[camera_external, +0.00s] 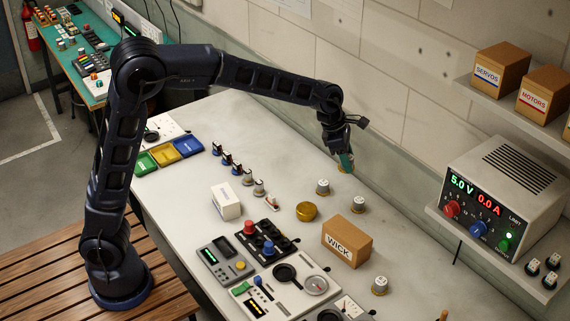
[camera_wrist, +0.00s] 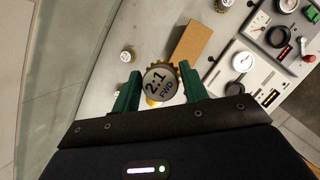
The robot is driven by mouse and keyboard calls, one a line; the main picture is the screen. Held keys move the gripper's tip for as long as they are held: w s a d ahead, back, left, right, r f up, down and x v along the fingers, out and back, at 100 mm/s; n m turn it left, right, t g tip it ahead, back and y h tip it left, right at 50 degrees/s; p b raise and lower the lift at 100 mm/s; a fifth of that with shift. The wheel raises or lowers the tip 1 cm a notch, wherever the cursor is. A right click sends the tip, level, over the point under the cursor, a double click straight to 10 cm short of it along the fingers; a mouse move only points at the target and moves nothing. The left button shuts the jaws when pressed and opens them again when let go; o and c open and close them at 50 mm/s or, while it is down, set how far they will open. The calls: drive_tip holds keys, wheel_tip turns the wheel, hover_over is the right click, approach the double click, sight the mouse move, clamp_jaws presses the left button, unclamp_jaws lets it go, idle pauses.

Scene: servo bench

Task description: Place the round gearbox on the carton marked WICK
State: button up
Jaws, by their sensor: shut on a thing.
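My gripper (camera_external: 345,158) is shut on a round gearbox (camera_wrist: 160,82) with a pale top marked "2:1 FWD" and a toothed brass rim. The green fingers (camera_wrist: 158,92) press it from both sides in the wrist view. In the external view the held gearbox (camera_external: 346,168) is mostly hidden by the fingers, above the back of the bench. The brown carton marked WICK (camera_external: 347,243) stands on the bench, nearer the camera than my gripper. Its plain top (camera_wrist: 191,43) shows beyond the held gearbox in the wrist view; nothing lies on it.
Similar round gearboxes stand near the carton: one behind (camera_external: 323,187), one close by (camera_external: 358,205), one to its right (camera_external: 380,286). A gold round piece (camera_external: 306,211) lies left of the carton. A power supply (camera_external: 505,190) sits on the right shelf. Control panels fill the front.

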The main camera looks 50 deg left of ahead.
drive_tip(key=r, duration=0.2)
hover_over(354, 232)
drive_tip(key=s+a, duration=0.1)
drive_tip(key=a, duration=0.1)
drive_tip(key=f, duration=2)
drive_tip(key=shift+s+d+f, duration=0.1)
drive_tip(key=shift+d, duration=0.2)
drive_tip(key=shift+f, duration=0.1)
drive_tip(key=o, duration=1)
